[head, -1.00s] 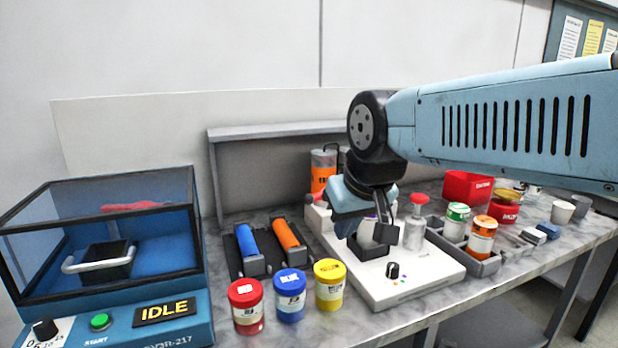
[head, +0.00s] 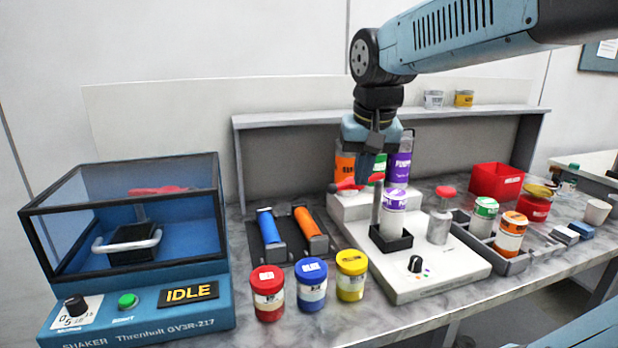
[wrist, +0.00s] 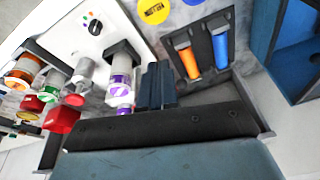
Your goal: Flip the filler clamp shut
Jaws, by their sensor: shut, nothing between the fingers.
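The filler is a low white machine (head: 430,287) with a black knob, in the head view and at the upper left of the wrist view. A purple-labelled white jar (head: 395,222) stands upright in its black holder (head: 391,241), beside a grey post. Red parts (head: 347,184), perhaps the clamp handle, show at the rear white block beneath my gripper; the clamp's exact position is unclear. My gripper (head: 366,178) is shut and empty, pointing down above and behind the jar. Its dark fingers (wrist: 158,86) appear beside the jar (wrist: 120,88) in the wrist view.
Orange, green and purple containers (head: 399,163) stand behind my gripper. A red-topped clear cylinder (head: 440,222) stands right of the jar. Red, blue and yellow jars (head: 311,286) stand in front left. A blue shaker (head: 140,290) is at far left. A tray (head: 484,256) holds jars at right.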

